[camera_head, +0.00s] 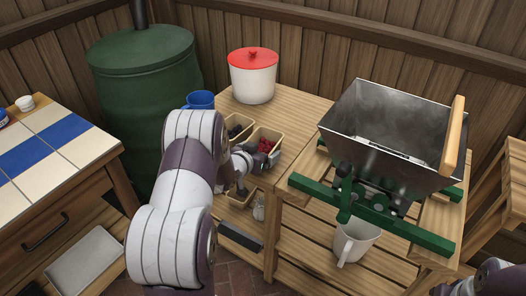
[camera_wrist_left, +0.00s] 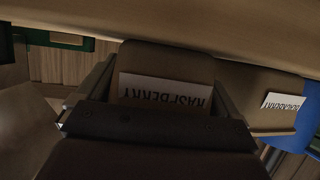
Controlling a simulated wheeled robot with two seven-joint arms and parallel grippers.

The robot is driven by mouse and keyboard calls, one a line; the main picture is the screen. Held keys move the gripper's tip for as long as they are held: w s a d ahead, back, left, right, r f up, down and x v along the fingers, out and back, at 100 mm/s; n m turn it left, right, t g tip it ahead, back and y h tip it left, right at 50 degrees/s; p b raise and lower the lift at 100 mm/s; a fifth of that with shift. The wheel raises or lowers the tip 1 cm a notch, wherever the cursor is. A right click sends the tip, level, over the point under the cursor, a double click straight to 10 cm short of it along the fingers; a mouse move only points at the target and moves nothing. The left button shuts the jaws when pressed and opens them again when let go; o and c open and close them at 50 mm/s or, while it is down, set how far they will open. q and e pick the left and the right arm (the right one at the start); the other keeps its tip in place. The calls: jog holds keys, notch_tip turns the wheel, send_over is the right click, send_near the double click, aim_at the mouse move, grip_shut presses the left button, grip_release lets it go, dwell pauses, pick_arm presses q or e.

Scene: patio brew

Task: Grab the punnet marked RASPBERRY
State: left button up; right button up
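The RASPBERRY punnet (camera_head: 267,138) is a tan open box of red berries at the left end of the slatted wooden bench. In the left wrist view the punnet (camera_wrist_left: 165,62) fills the middle, its white RASPBERRY label upside down and partly hidden by my gripper. My left gripper (camera_wrist_left: 165,85) has one finger on each side of it. I cannot tell whether the fingers press on its walls. In the head view my wrist hides most of the gripper. Of my right arm only a part shows at the lower right corner; its gripper is out of view.
A second punnet (camera_head: 238,127) with dark berries stands close beside it, and a blue mug (camera_head: 200,100) is behind. A white pot with a red lid (camera_head: 253,75) stands behind the punnets. A metal hopper (camera_head: 390,130) on green rails is to the right.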

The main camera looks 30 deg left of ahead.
pick_arm(q)
jog(key=shift+c, duration=1.1)
jog(key=shift+r, duration=0.1)
